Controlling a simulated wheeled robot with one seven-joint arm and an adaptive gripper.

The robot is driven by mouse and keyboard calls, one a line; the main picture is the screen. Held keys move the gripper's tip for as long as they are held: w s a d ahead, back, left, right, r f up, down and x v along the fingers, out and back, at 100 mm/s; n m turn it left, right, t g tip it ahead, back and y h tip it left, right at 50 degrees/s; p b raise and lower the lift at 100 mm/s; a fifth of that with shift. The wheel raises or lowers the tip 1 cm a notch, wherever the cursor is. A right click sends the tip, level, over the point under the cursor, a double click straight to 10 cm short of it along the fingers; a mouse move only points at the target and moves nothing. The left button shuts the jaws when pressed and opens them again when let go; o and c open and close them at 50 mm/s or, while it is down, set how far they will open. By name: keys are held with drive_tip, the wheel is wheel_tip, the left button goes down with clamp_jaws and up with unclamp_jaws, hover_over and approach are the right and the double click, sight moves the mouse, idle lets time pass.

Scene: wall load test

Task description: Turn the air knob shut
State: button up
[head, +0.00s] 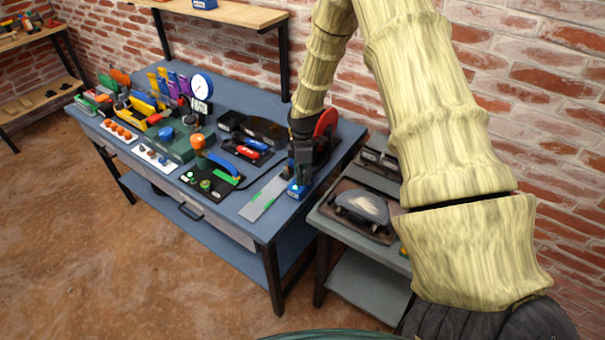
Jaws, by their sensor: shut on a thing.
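My gripper (300,170) points down at the right end of the blue workbench. Its dark fingers are shut on a small blue part (296,189), which I take to be the air knob. The fingers hide much of that part, and its turn angle is too small to read. A red round disc (326,122) stands upright just behind and to the right of my gripper. A grey plate with a green strip (264,197) lies just left of the blue part.
The blue workbench (262,228) holds a white gauge (202,86), a black board with green knobs (204,184), a black tray (250,129) and several tools at left. A lower grey table (325,212) with a dark rounded tool (362,207) stands at right. A brick wall is behind.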

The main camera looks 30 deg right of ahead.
drive_tip(key=shift+m, duration=0.3)
drive_tip(key=m+b, duration=0.1)
drive_tip(key=m, duration=0.2)
drive_tip(key=shift+m, duration=0.3)
drive_tip(key=m, duration=0.4)
drive_tip(key=shift+w+m, duration=0.1)
drive_tip(key=shift+m, duration=0.2)
drive_tip(key=m, duration=0.4)
drive_tip(key=shift+m+b, duration=0.3)
drive_tip(key=shift+b, duration=0.1)
drive_tip(key=shift+r+m, duration=0.1)
drive_tip(key=shift+m, duration=1.9)
drive_tip(key=o, duration=1)
drive_tip(key=shift+o, duration=0.2)
wheel_tip(320, 180, up, 12)
